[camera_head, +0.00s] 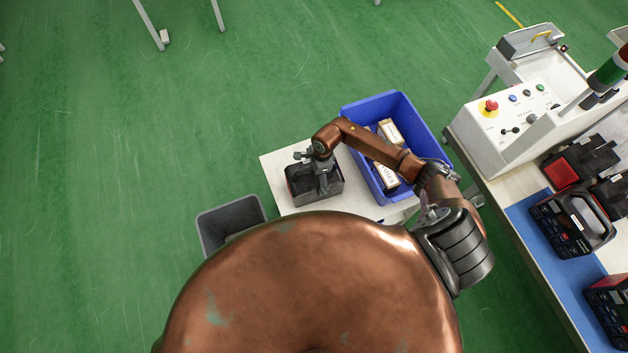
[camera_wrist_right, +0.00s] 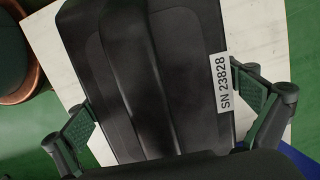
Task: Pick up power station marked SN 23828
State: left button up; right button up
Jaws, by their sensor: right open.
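A black power station (camera_head: 299,187) with a dark red end sits on a small white table. My right gripper (camera_head: 321,168) is right above it, reaching down over its top. In the right wrist view the power station (camera_wrist_right: 150,75) fills the middle, with a white label (camera_wrist_right: 223,82) reading SN 23828 near its right edge. The fingers of my right gripper (camera_wrist_right: 165,110) stand open on either side of its body. I cannot tell whether they touch it. The lower part of the power station is hidden. My left gripper is not in view.
A blue crate (camera_head: 432,136) with several boxes stands right of the power station on the white table (camera_head: 275,168). A grey bin (camera_head: 205,233) stands left of the table. More power stations (camera_head: 572,222) are on the workbench at right, by a control panel (camera_head: 510,110).

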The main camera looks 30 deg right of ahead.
dwell(0.3)
jog(key=c, duration=1.8)
jog(key=shift+o, duration=0.2)
jog(key=shift+w+a+r, duration=0.1)
jog(key=shift+w+r, duration=0.05)
jog(key=shift+w, duration=0.05)
